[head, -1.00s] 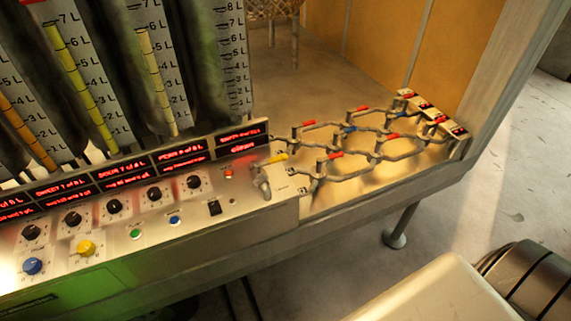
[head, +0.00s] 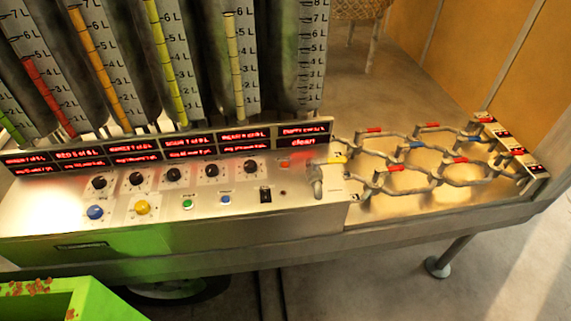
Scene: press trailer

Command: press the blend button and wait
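The control panel (head: 250,214) spans the left and middle of the head view. On its front are a large blue button (head: 95,212), a yellow button (head: 142,207), a small green button (head: 187,203), a small blue button (head: 225,200) and a black switch (head: 265,195). Their labels are too small to read, so I cannot tell which is the blend button. Several black dials (head: 173,174) sit above them. The red-lit display (head: 302,129) at the right end shows "clean" on its lower line. Neither of my grippers is in view.
Graduated tubes with coloured columns (head: 176,62) stand behind the panel. A pipe network with red and blue valve handles (head: 410,145) lies to the right. A green crate (head: 90,298) is at the lower left. Floor shows at the lower right.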

